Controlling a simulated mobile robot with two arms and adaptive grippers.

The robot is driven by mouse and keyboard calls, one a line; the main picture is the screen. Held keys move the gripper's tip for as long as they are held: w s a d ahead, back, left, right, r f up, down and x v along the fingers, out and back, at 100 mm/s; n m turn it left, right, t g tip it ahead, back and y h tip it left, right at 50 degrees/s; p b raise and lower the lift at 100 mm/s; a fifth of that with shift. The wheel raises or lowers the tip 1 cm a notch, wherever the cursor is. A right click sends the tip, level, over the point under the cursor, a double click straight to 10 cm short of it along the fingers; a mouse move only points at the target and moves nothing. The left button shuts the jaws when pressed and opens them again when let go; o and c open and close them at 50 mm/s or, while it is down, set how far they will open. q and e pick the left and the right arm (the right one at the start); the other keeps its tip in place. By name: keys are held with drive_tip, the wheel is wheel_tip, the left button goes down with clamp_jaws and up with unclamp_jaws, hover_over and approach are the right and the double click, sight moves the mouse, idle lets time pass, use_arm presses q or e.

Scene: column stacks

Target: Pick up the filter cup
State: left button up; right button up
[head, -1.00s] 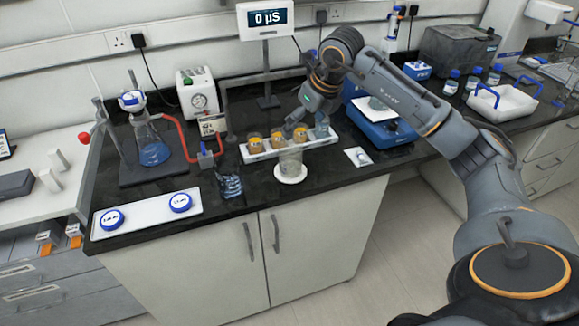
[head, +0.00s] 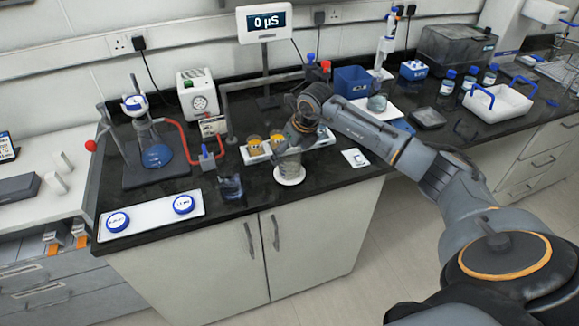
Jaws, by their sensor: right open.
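A clear, cup-shaped vessel (head: 289,163) stands upright on a round white pad (head: 290,179) near the counter's front edge. It may be the filter cup, but no label shows. My right gripper (head: 283,145) is open just above and behind it, pointing down. The fingertips overlap the vessel's rim in the picture, so I cannot tell whether they touch it. A second clear cup (head: 377,103) stands farther back on the right, by a white-topped blue device. My left gripper is not in view.
A flask (head: 156,153) on a stand is at left. A small dark clear container (head: 230,187) and a white tray (head: 150,216) with two blue-rimmed discs are nearer the front.

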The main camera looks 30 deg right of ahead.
drive_tip(key=c, duration=1.6)
drive_tip(key=shift+r, duration=0.1)
